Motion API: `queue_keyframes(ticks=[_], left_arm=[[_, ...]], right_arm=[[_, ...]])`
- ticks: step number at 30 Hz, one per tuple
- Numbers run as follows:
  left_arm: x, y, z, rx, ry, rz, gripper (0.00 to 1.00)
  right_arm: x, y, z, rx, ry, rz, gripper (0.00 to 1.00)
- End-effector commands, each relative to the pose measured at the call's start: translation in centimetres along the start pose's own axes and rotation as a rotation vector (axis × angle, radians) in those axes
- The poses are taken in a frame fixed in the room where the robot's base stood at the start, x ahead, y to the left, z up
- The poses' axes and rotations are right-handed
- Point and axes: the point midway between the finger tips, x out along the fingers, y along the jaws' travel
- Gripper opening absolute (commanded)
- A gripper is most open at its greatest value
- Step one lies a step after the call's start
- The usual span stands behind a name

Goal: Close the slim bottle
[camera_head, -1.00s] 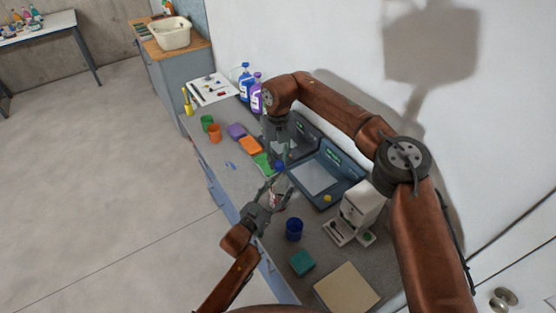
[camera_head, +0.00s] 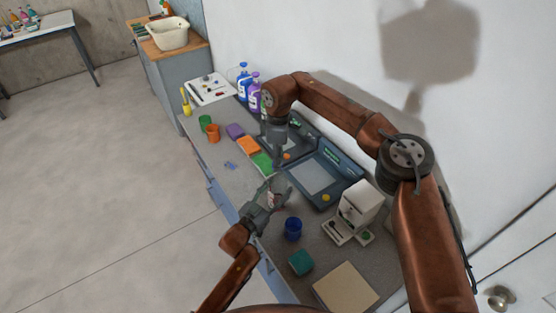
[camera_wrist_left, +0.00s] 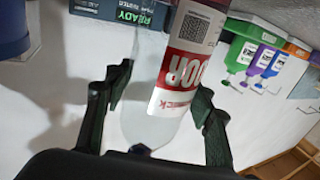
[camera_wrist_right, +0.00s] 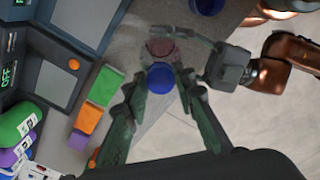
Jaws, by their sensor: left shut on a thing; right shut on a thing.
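My left gripper (camera_head: 274,188) is shut on the slim bottle (camera_head: 270,199) above the counter's front part. In the left wrist view the bottle (camera_wrist_left: 182,85) shows a red and white label between the fingers (camera_wrist_left: 155,105). My right gripper (camera_head: 276,168) comes down from above, close to the bottle. In the right wrist view its fingers (camera_wrist_right: 160,90) are shut on a round blue cap (camera_wrist_right: 160,77). The reddish bottle (camera_wrist_right: 160,48) shows just beyond the cap. Whether cap and bottle touch, I cannot tell.
A blue jar (camera_head: 293,229), a teal block (camera_head: 301,262) and a beige board (camera_head: 346,288) stand nearer on the counter. A white machine (camera_head: 357,207) and blue-grey devices (camera_head: 325,178) line the wall side. Orange and green blocks (camera_head: 262,160) lie behind the grippers.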

Motion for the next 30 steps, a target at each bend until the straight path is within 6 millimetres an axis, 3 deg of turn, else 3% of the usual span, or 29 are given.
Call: queue_keyframes(ticks=[6,12,22,23,30], left_arm=[[0.00,0.17,0.05,0.003,-0.001,0.002,0.00],[0.00,0.18,0.06,0.003,-0.001,0.002,0.00],[-0.01,0.18,0.06,0.003,-0.001,0.002,0.00],[-0.01,0.19,0.06,0.003,-0.001,0.002,0.00],[0.00,0.11,0.01,0.001,0.000,0.001,0.00]], right_arm=[[-0.14,0.02,-0.03,0.404,0.003,0.005,0.17],[-0.13,-0.04,-0.07,0.599,0.004,0.005,0.17],[-0.12,-0.03,-0.07,0.619,0.004,0.005,0.17],[-0.12,-0.03,-0.07,0.619,0.004,0.005,0.27],[-0.04,-0.10,-0.04,0.618,0.001,0.003,0.42]])
